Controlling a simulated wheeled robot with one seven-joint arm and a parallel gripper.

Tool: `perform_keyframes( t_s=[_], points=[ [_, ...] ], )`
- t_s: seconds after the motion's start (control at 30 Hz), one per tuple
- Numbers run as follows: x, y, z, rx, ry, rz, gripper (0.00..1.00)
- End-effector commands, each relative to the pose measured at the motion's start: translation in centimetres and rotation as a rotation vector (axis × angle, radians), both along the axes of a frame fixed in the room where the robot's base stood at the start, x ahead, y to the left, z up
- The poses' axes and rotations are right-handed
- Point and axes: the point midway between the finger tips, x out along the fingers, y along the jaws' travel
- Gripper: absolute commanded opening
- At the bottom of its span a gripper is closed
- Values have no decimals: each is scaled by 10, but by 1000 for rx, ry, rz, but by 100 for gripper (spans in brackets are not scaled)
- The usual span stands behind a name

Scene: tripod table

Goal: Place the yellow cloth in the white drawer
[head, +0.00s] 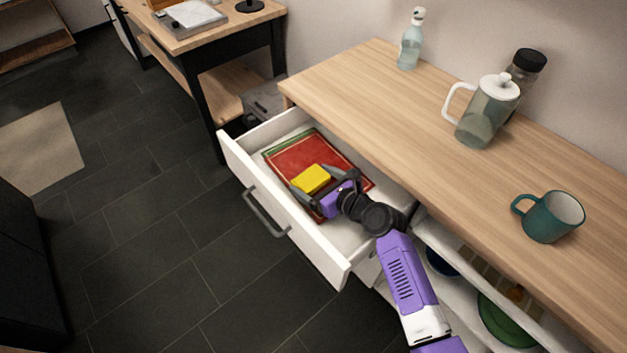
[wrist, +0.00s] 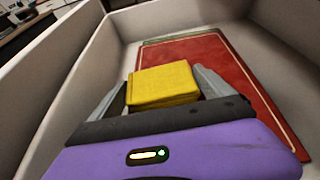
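The yellow cloth (head: 312,179), a small folded block, is inside the open white drawer (head: 285,228), over a red book or folder (head: 297,157). My gripper (head: 314,184) reaches into the drawer with one finger on each side of the cloth. I cannot tell whether the cloth touches the book.
The drawer is pulled out from a wooden-topped counter (head: 400,110). A bottle (head: 410,48), a lidded pitcher (head: 487,112), a dark-lidded jar (head: 528,62) and a teal mug (head: 550,216) stand on top. Dark floor tiles (head: 150,270) in front of the drawer are clear.

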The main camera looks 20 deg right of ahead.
Motion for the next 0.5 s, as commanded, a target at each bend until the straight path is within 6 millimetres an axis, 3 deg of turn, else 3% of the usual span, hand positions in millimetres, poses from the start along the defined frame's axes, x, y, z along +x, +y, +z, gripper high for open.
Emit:
perform_keyframes(
  t_s=[0.27,0.43,0.5],
  points=[
    [-4,2,-9,5,15,2,100],
    [-4,2,5,4,14,1,100],
    [-14,-1,8,7,15,-1,100]
  ],
)
